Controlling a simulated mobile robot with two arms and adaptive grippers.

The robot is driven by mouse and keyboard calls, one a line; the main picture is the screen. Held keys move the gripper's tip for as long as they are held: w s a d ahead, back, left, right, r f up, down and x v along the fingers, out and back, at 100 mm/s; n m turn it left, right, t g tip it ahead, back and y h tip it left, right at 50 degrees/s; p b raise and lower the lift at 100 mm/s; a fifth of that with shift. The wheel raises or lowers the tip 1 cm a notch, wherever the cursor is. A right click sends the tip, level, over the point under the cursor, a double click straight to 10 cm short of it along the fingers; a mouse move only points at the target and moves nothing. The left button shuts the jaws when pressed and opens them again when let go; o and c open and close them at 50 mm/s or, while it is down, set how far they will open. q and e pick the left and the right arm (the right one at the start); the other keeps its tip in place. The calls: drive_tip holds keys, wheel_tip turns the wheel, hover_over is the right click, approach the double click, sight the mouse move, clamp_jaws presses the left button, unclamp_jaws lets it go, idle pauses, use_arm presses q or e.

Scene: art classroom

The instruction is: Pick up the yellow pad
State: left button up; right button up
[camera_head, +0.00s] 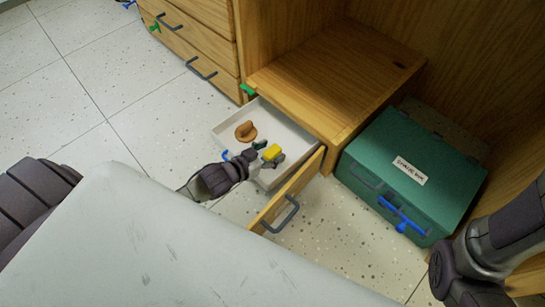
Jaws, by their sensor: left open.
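The small yellow pad (272,152) lies in the open white drawer (222,129), near its wooden front. My left gripper (268,157) reaches into the drawer from the left, with its dark fingers right at the pad. The gripper is open. Its fingers overlap the pad's edges in the picture, and I cannot tell whether they touch it. My right arm shows at the lower right, but its gripper is out of view.
The drawer's wooden front (270,217) has a grey handle (283,215). A green box (413,166) with blue latches stands on the right. Speckled floor is free around the drawer.

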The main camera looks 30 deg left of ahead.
use_arm(q)
drive_tip(key=shift+c, duration=0.2)
clamp_jaws()
drive_tip(key=shift+r, duration=0.15)
